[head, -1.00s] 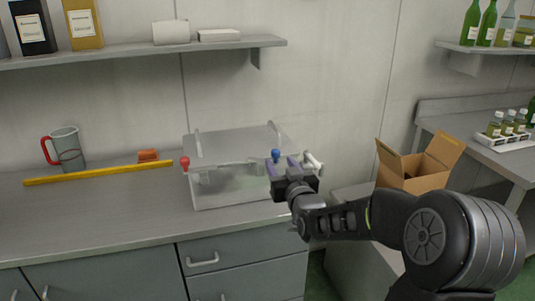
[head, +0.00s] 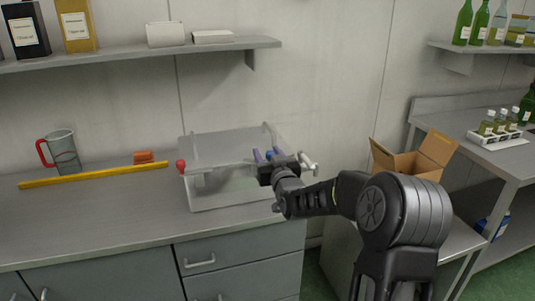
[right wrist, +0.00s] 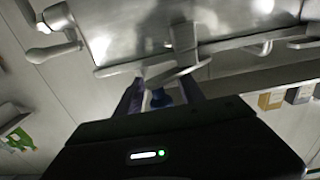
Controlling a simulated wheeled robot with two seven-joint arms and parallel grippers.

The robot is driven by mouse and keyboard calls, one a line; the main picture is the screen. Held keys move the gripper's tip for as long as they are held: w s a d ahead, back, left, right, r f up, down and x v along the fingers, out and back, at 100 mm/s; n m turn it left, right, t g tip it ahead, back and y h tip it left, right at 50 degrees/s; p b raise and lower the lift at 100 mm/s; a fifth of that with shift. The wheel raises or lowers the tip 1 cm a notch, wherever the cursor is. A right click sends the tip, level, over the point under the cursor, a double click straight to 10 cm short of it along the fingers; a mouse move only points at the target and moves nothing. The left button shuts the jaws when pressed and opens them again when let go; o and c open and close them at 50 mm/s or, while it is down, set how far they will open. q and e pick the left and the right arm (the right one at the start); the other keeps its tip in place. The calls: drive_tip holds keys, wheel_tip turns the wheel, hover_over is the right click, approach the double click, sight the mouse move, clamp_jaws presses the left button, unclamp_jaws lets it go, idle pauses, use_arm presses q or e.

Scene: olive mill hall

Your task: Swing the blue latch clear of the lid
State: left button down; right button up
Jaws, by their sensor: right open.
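The blue latch knob (head: 269,154) is at the front right of the clear box (head: 230,190), by the edge of its lid (head: 225,148). My right gripper (head: 265,154) is at this corner with open jaws, one finger on each side of the knob. In the right wrist view the blue knob (right wrist: 161,97) shows between the two fingers (right wrist: 162,92). Its arm and the lid edge hide part of it, and I cannot tell whether a finger touches it. A red knob (head: 181,167) is at the box's front left corner. My left gripper is out of view.
A pale handle (head: 309,164) sticks out at the box's right side, close to my gripper. An open carton (head: 415,160) stands to the right. The front counter is clear.

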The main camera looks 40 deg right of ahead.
drive_tip(key=shift+c, duration=0.4)
clamp_jaws()
